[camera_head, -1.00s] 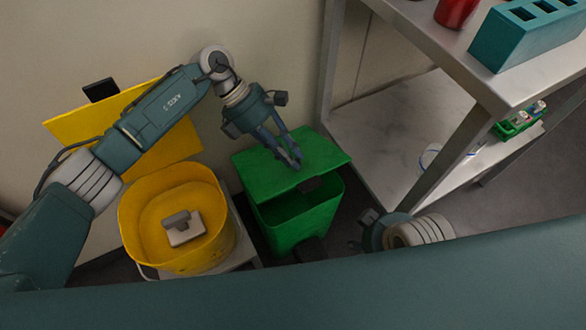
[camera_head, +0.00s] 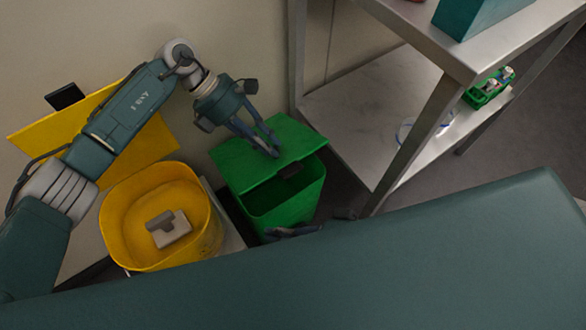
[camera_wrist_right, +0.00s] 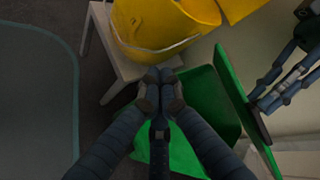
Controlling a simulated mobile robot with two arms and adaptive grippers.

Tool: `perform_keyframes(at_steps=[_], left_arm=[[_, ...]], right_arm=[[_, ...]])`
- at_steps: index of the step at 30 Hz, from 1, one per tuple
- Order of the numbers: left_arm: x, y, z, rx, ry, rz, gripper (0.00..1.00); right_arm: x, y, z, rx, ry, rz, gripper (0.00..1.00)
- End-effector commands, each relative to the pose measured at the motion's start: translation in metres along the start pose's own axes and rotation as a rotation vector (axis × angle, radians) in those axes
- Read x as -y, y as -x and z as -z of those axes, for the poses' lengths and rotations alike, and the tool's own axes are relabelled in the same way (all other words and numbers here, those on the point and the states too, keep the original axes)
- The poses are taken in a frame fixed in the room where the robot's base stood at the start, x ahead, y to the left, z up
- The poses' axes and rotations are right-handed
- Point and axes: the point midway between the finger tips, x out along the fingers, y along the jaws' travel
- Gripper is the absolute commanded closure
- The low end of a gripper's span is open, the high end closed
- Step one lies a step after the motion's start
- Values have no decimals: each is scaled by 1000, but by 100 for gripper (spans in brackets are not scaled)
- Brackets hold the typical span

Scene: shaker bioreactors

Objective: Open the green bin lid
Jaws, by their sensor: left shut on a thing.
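The green bin (camera_head: 288,217) stands on the floor beside the yellow bucket. Its green lid (camera_head: 238,163) is raised and tilted, with the dark inside of the bin showing below its front edge. In the right wrist view the lid (camera_wrist_right: 236,92) stands at a steep angle to the bin (camera_wrist_right: 209,105). My left gripper (camera_head: 269,147) is shut on the lid; its fingers also show in the right wrist view (camera_wrist_right: 262,100). My right gripper (camera_wrist_right: 160,82) has its fingertips together, with nothing seen between them. In the head view it (camera_head: 292,231) is low at the bin's front.
The yellow bucket (camera_head: 117,225) sits on a small white stand (camera_head: 232,238) left of the bin, its yellow lid (camera_head: 40,135) raised behind. A grey object (camera_head: 168,230) lies in the bucket. A metal table (camera_head: 350,115) stands to the right. The wall is close behind.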

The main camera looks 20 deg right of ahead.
Motion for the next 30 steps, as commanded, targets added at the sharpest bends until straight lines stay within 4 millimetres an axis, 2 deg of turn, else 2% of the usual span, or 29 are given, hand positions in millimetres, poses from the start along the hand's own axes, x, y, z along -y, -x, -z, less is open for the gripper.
perform_keyframes(at_steps=[2, 6, 9, 13, 17, 20, 23, 30], left_arm=[[2, 0, -2, 4, -4, 3, 100], [2, 0, -2, 4, -4, 3, 100], [2, 0, -2, 4, -4, 3, 100], [2, 0, -3, 4, -4, 3, 100], [2, 0, -3, 4, -4, 3, 100], [2, 0, -3, 5, -4, 4, 100], [2, 0, -3, 5, -5, 4, 100], [2, 0, -3, 5, -5, 4, 100]], right_arm=[[11, 3, 5, -19, -258, 130, 100], [22, 20, 34, -67, -710, 355, 100], [15, 35, 59, -105, -983, 486, 100], [0, 53, 83, -145, -1235, 610, 100], [-10, 62, 96, -164, -1363, 676, 100], [-10, 60, 102, -167, -1394, 693, 100], [-5, 50, 108, -165, -1393, 694, 100], [13, 10, 133, -163, -1388, 692, 100]])
